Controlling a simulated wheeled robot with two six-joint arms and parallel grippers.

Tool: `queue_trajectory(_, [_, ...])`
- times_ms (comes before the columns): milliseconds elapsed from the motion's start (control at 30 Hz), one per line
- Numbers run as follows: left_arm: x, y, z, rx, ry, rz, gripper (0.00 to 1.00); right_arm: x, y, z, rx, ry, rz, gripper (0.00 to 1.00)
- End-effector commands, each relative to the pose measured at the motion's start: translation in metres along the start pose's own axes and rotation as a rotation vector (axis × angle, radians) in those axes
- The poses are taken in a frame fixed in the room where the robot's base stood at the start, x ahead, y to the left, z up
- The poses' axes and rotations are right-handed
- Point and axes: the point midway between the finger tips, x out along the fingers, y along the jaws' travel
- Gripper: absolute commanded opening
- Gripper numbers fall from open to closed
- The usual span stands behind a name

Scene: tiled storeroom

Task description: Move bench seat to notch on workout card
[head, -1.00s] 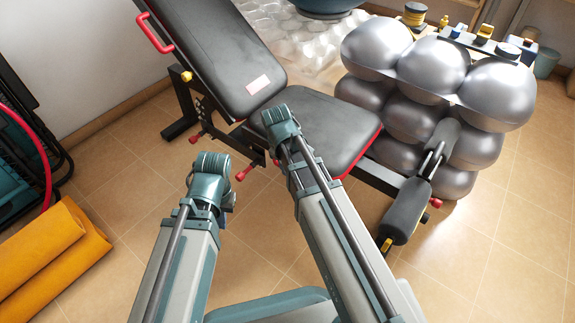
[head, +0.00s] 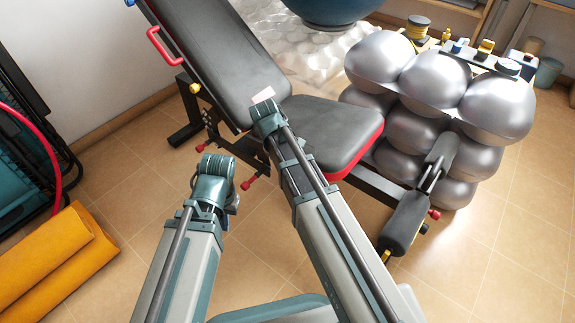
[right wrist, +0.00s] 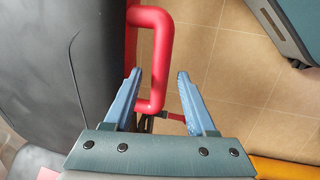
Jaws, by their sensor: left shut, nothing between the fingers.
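The bench has a long black backrest (head: 215,55) sloping up to the left and a black seat pad (head: 330,130) with red edging. A pale card (head: 262,95) lies on the backrest near the seat; its print is unreadable. A red loop handle (head: 165,45) is on the backrest's left edge. My left gripper (head: 215,172) is shut and empty, in front of the bench frame. My right arm overlaps the seat in the head view. In the right wrist view my right gripper (right wrist: 160,85) is open, with a red handle (right wrist: 160,50) reaching between its fingers beside a black pad.
Stacked silver balls (head: 435,90) stand right of the bench, behind a black foam roller (head: 405,220). Rolled orange mats (head: 55,255) and a dark rack (head: 30,150) stand at the left. Tiled floor is clear at the lower right.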

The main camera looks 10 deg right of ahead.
Motion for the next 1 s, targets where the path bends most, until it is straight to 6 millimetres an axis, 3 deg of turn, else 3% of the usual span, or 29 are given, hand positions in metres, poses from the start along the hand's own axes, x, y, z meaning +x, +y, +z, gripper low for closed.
queue_trajectory(467, [-0.007,-0.001,0.001,-0.001,0.0,-0.001,0.0,-0.008,0.0,0.001,0.0,0.0,0.0,0.57])
queue_trajectory(667, [-0.027,-0.003,0.002,-0.004,-0.002,-0.003,0.0,-0.028,0.001,0.001,0.0,0.0,0.0,0.57])
queue_trajectory(1000, [-0.078,-0.009,0.005,-0.012,-0.004,-0.005,0.0,-0.081,0.001,0.001,-0.001,-0.001,0.0,0.57])
